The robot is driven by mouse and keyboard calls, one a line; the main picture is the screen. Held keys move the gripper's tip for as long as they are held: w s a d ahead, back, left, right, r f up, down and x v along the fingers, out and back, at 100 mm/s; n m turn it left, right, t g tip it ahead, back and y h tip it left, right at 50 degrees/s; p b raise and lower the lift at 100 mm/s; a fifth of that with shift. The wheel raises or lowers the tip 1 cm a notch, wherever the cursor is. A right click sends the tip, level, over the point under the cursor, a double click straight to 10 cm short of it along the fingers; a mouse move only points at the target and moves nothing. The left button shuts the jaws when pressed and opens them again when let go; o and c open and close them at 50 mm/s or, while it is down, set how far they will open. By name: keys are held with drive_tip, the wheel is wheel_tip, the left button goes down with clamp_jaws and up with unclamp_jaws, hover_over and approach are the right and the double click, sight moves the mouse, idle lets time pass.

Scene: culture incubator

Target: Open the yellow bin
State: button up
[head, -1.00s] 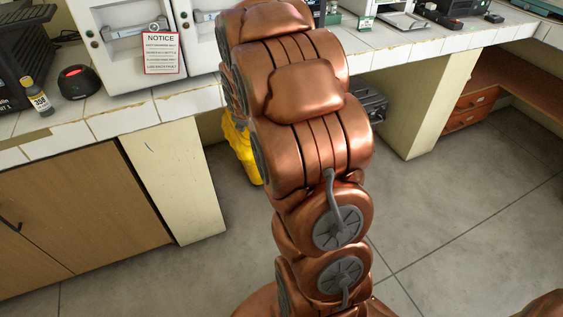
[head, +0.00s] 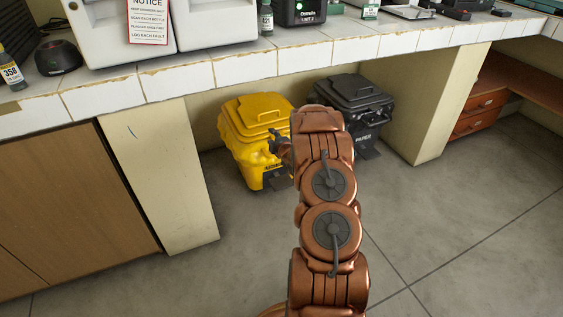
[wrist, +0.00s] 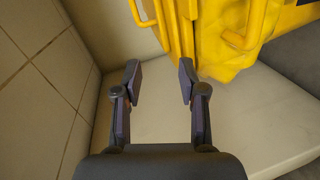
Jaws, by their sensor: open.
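The yellow bin (head: 243,150) stands on the floor under the counter in the head view. Its lid (head: 257,115) is down, with a raised handle on top. In the wrist view the yellow bin (wrist: 225,40) fills the upper right, turned in the picture, with handles showing at its edges. My gripper (head: 274,141) shows small and partly hidden by my arm, in front of the bin's right side. In the wrist view my gripper (wrist: 160,76) has its two fingers spread and nothing between them. The right finger appears close to the bin; I cannot tell if they touch.
A dark grey bin (head: 352,100) with a shut lid stands right of the yellow one. The tiled counter (head: 300,58) overhangs both, between a pale left support (head: 160,165) and a right support (head: 435,105). Grey floor (head: 450,220) in front is clear.

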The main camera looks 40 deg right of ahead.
drive_tip(key=s+d+f+n+t+h+b, duration=0.1)
drive_tip(key=s+d+f+t+b, duration=0.15)
drive_tip(key=f, duration=0.45)
drive_tip(key=s+d+f+n+t+b, duration=0.1)
drive_tip(key=s+f+t+b, duration=0.1)
drive_tip(key=s+f+b, duration=0.35)
drive_tip(key=shift+f+b+x, duration=0.2)
drive_tip(key=shift+x, duration=1.35)
drive_tip(key=shift+f+b+x, duration=0.2)
drive_tip(key=shift+x, duration=1.4)
drive_tip(key=shift+f+b+x, duration=0.15)
drive_tip(key=shift+b+x, duration=0.05)
drive_tip(key=shift+x, duration=1.35)
drive_tip(key=shift+w+a, duration=0.15)
drive_tip(key=shift+c, duration=0.3)
clamp_jaws()
